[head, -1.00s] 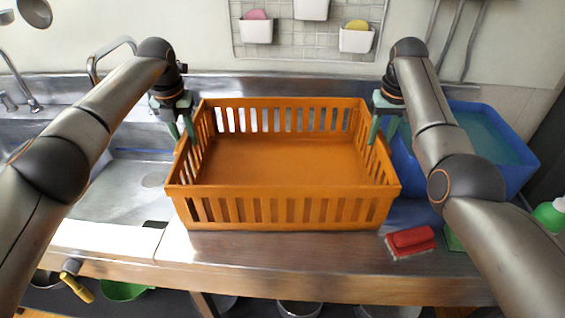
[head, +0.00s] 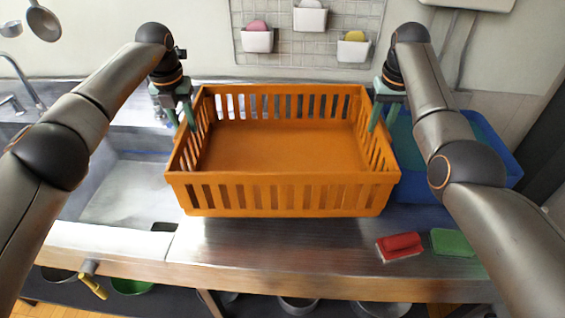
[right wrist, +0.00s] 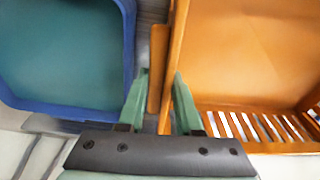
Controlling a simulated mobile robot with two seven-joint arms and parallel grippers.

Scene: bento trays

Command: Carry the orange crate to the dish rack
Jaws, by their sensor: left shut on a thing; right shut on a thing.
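The orange crate (head: 280,193) is empty, with slotted walls, and hangs level above the metal counter. My left gripper (head: 186,118) is shut on the crate's left wall. My right gripper (head: 379,120) is shut on its right wall. In the right wrist view, the green fingers of my right gripper (right wrist: 158,100) straddle the wall of the crate (right wrist: 250,60). No dish rack can be made out in these views.
A blue tub (head: 502,165) stands close to the crate's right; it also shows in the right wrist view (right wrist: 128,50). A sink (head: 125,190) is at left.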

